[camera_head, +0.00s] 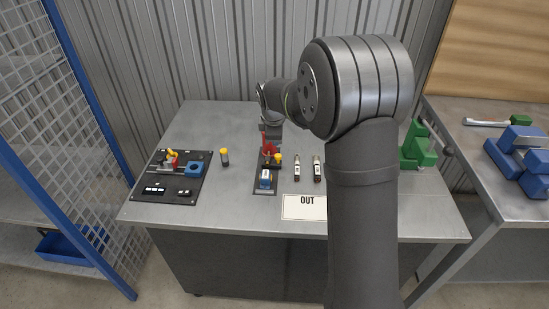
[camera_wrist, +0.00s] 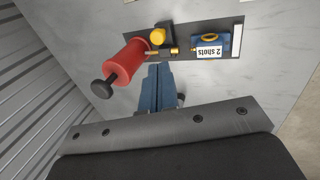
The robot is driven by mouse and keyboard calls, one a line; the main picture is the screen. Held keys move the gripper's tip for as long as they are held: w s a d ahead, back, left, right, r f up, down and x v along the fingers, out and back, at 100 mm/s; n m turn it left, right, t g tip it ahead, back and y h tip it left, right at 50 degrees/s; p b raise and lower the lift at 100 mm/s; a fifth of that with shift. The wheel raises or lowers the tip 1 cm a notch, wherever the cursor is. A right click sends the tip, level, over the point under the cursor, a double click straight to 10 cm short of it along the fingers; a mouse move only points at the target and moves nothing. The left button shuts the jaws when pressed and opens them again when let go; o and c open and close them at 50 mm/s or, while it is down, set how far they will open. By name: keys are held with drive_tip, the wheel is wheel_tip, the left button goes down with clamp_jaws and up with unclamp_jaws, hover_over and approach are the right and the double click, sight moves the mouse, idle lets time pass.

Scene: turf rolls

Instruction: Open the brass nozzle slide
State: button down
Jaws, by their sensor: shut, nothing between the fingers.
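A red cylinder with a black knob (camera_wrist: 125,63) stands on a dark plate (camera_wrist: 200,47) in the wrist view; it also shows in the head view (camera_head: 267,148). Small brass nozzle parts (camera_wrist: 161,51) sit beside it, with a yellow knob (camera_wrist: 157,36) next to them. I cannot tell the slide's position. A blue block labelled "2 shots" (camera_wrist: 210,43) is on the same plate. My gripper (camera_wrist: 160,68) is shut and empty, its blue fingertips close to the brass parts; I cannot tell whether they touch. In the head view my gripper (camera_head: 271,132) is partly hidden behind the wrist.
A black board (camera_head: 172,178) with a red-and-yellow lever and a blue ring lies at left. A green fixture (camera_head: 418,145) stands at right, partly behind my arm.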

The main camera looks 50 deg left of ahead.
sight(276, 158)
drive_tip(key=f+n, duration=0.3)
drive_tip(key=n, duration=0.2)
drive_tip(key=f+n, duration=0.3)
drive_tip(key=n, duration=0.2)
drive_tip(key=f+n+t, duration=0.1)
drive_tip(key=f+n, duration=0.2)
drive_tip(key=n, duration=0.1)
drive_tip(key=shift+w+a+f+n, duration=0.1)
drive_tip(key=shift+w+a+n, duration=0.1)
drive_tip(key=shift+a+n, duration=0.2)
drive_tip(key=shift+w+a, duration=0.1)
drive_tip(key=shift+w+a, duration=0.4)
drive_tip(key=shift+w, duration=0.15)
